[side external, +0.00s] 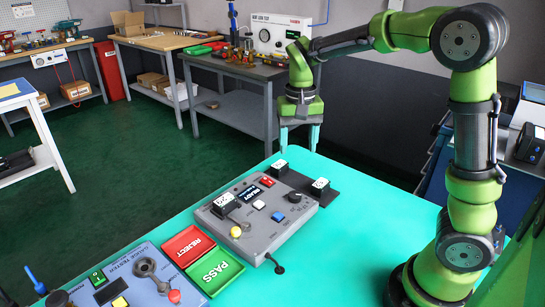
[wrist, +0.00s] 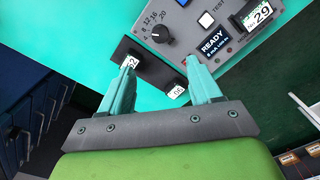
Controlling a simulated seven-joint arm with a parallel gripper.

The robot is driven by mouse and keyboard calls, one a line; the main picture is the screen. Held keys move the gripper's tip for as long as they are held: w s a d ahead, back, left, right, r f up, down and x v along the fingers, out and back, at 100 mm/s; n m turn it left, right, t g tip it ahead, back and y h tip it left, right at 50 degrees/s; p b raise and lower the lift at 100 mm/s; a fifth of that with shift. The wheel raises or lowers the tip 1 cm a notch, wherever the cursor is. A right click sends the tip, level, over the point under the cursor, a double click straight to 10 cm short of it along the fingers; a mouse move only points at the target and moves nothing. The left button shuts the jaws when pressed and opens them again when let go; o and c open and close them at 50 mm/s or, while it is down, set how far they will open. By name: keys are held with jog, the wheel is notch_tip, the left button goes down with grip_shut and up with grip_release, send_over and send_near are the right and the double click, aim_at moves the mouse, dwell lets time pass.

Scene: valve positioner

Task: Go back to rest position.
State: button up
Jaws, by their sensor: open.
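My gripper (side external: 299,140) hangs pointing down above the far part of the turquoise table. In the wrist view its two fingers (wrist: 161,72) are spread with nothing held between them. Below it, a dark plate (side external: 300,180) carries two black blocks with white labels, one at the back (side external: 280,168) and one at the right (side external: 320,187). The plate also shows in the wrist view (wrist: 153,68), where the fingers partly hide the blocks. A third labelled black block (side external: 224,205) sits on the grey tester (side external: 290,222); it also shows in the wrist view (wrist: 262,14).
The tester has a black knob (side external: 295,197), a yellow ball (side external: 236,232) and a lever at its front. A red REJECT tray (side external: 188,245) and a green PASS tray (side external: 214,270) lie to its left, beside a blue gauge tester (side external: 140,285). The table right of the tester is clear.

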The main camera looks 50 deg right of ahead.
notch_tip(320, 180, up, 2)
dwell(0.5)
jog(key=s+a+r+n+t+y, duration=0.1)
jog(key=s+a+n+t, duration=0.1)
jog(key=s, duration=0.5)
jog(key=s+a+r+n+t+y, duration=0.1)
jog(key=s+a+n+t, duration=0.1)
jog(key=s+a+t, duration=0.3)
jog(key=shift+s+a+r, duration=0.35)
jog(key=shift+s+a, duration=0.3)
jog(key=shift+s, duration=0.6)
